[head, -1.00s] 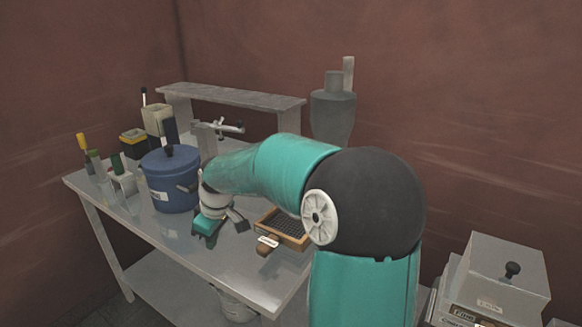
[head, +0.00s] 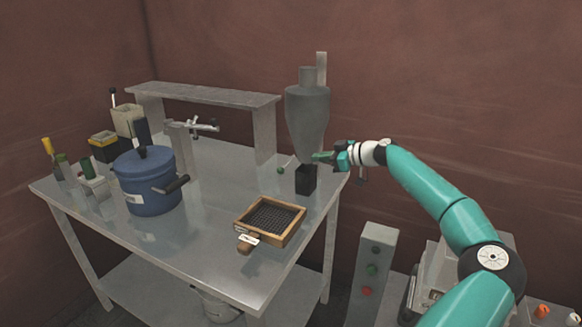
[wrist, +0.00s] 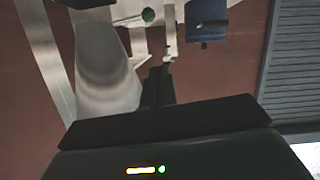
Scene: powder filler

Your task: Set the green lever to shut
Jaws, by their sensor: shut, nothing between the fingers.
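The powder filler's grey hopper (head: 307,115) stands at the back right of the table. A lever ending in a green ball (head: 281,170) sticks out to the left at its lower end. The green ball also shows at the top of the wrist view (wrist: 148,15). My gripper (head: 318,157) is shut and empty, just right of the lever, in front of the hopper's narrow bottom. In the wrist view its dark fingers (wrist: 163,75) point up the picture, with the ball beyond and to the left, apparently apart from them. The lever's pivot is not clear.
A black container (head: 306,181) stands under the hopper, close below my gripper. A wooden-framed sieve (head: 270,220) lies on the steel table (head: 200,250). A blue pot (head: 152,185) stands further left. A grey box with buttons (head: 373,265) stands right of the table.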

